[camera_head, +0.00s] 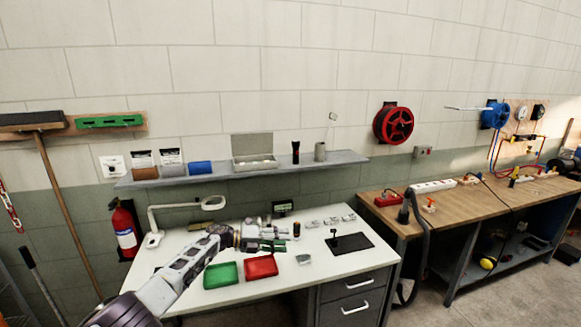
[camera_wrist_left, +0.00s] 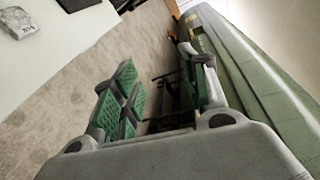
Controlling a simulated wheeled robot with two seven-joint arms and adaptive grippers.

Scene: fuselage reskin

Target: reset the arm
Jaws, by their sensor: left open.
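My left arm comes in from the lower left in the head view and reaches over the white desk (camera_head: 315,262). My left gripper (camera_head: 272,244) is above the desk, behind the red tray, with its fingers pointing right. In the left wrist view my left gripper (camera_wrist_left: 160,92) has its green-padded fingers apart, with nothing between them. My right gripper is in neither view.
A green tray (camera_head: 222,276), a red tray (camera_head: 261,266) and a black mat (camera_head: 349,243) lie on the desk. A lamp (camera_head: 154,222) stands at its left. A shelf (camera_head: 240,172) runs above; a wooden workbench (camera_head: 460,203) stands right.

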